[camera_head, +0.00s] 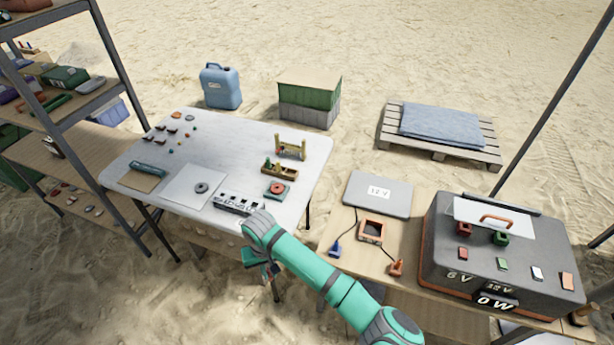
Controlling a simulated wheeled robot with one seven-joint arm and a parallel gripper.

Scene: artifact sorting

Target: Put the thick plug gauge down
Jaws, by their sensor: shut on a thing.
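My teal arm reaches in from the bottom right, and its wrist bends down at the front edge of the white table (215,145). My gripper (264,272) hangs low in front of that edge, small and dark in the view. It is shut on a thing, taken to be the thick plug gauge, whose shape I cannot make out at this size.
The table holds a grey ring (202,188) on a white sheet, a teal block with a red ring (277,190), a wooden tray (280,171) and a yellowish stand (291,148). A wooden bench with a grey case (500,250) stands right. A shelf (75,115) stands left.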

